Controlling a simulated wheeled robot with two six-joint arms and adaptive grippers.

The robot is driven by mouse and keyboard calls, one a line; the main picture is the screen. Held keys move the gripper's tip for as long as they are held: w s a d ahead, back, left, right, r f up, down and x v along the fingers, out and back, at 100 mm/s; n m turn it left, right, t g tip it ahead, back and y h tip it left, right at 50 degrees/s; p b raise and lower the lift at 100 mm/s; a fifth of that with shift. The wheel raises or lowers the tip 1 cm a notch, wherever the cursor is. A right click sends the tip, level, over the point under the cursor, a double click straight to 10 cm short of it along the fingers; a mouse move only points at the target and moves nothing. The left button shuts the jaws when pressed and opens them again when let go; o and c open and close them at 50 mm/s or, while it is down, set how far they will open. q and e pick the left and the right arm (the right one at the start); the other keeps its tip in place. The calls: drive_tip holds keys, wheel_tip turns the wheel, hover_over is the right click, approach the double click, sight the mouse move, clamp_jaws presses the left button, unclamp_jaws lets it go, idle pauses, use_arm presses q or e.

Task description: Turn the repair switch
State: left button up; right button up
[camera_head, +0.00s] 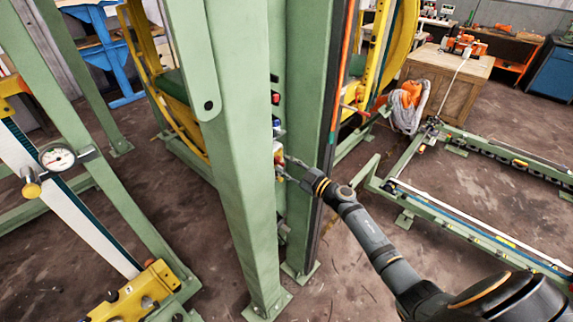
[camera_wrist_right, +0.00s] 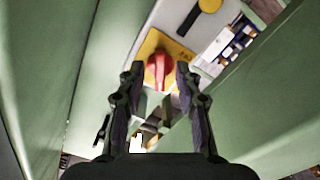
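The repair switch looks to be the red knob (camera_wrist_right: 159,68) on a yellow plate (camera_wrist_right: 150,44), seen in the right wrist view on a pale panel between green posts. My right gripper (camera_wrist_right: 158,82) is open, with its two fingers apart on either side of the knob's lower part in that view. I cannot tell whether they touch it. In the head view my right gripper (camera_head: 285,168) reaches in beside the green post (camera_head: 243,150), and its tips are partly hidden by that post. The knob is too small and covered to make out there. My left gripper is not in view.
Green posts stand close on both sides of my right gripper. A dial gauge (camera_head: 57,157) and a yellow block (camera_head: 135,295) are at the left. A wooden crate (camera_head: 440,85) stands behind right.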

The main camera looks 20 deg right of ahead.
clamp_jaws()
drive_tip(key=shift+n, duration=0.4)
drive_tip(key=n, duration=0.4)
drive_tip(key=shift+n, duration=0.3)
drive_tip(key=n+b, duration=0.2)
drive_tip(key=n, duration=0.4)
drive_tip(key=shift+n, duration=0.4)
idle(0.4)
unclamp_jaws()
